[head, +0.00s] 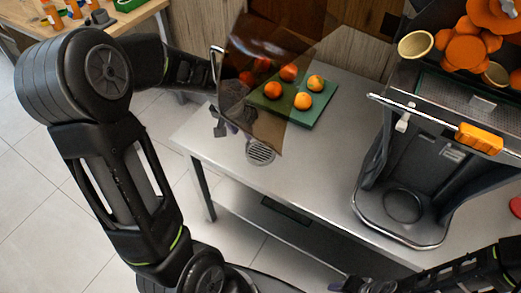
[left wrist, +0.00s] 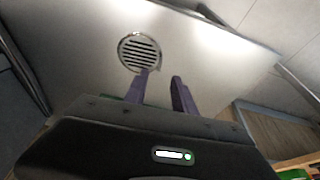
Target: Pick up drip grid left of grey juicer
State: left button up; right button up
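The drip grid (head: 260,153), a round grey slotted disc, lies on the steel table left of the grey juicer (head: 400,190). It also shows in the left wrist view (left wrist: 139,52), just beyond my left fingertips. My left gripper (left wrist: 160,80) is open and empty, its two purple fingers apart. The left fingertip overlaps the grid's lower edge in that view; I cannot tell if they touch. In the head view my left gripper (head: 232,130) is beside the grid, partly behind a brown see-through panel.
The brown see-through panel (head: 265,80) stands over the table's left part. The juicer's open front has a tray with a ring (head: 403,206). The table top (head: 310,170) between grid and juicer is clear.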

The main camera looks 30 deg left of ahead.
aim_at(247, 143)
pick_arm(q)
jog(key=shift+f, duration=0.1)
jog(key=shift+x, duration=1.2)
jog(key=shift+w+f, duration=0.1)
jog(key=x, duration=0.5)
jog(key=shift+c, duration=0.3)
grip_shut()
dwell(0.8)
